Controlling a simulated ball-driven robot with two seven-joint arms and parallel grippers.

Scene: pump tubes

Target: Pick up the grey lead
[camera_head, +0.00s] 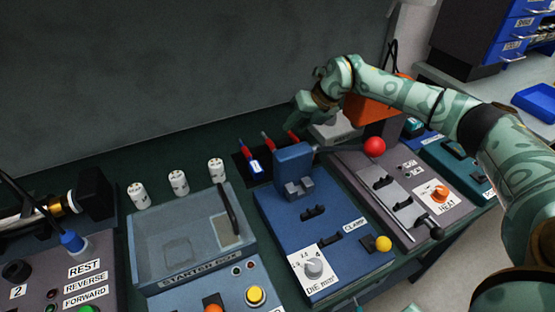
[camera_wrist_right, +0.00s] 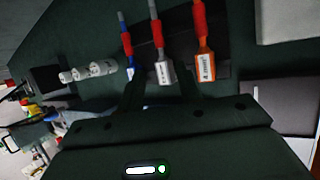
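The grey lead (camera_wrist_right: 164,70) has a grey labelled end and a red sleeve. It is the middle of three leads on a dark holder in the right wrist view. In the head view its red sleeve (camera_head: 267,141) shows, and its lower part is hard to make out. My right gripper (camera_wrist_right: 162,80) is open and empty, with one dark finger on each side of the grey end; contact cannot be told. In the head view my right gripper (camera_head: 303,114) hangs just above and right of the leads. My left gripper is not in view.
A blue lead (camera_head: 254,166) and an orange lead (camera_wrist_right: 205,62) flank the grey one. A blue clamp machine (camera_head: 318,225) stands in front. White labelled spools (camera_head: 178,182) stand to the left, and a grey machine with a red ball knob (camera_head: 375,147) stands to the right.

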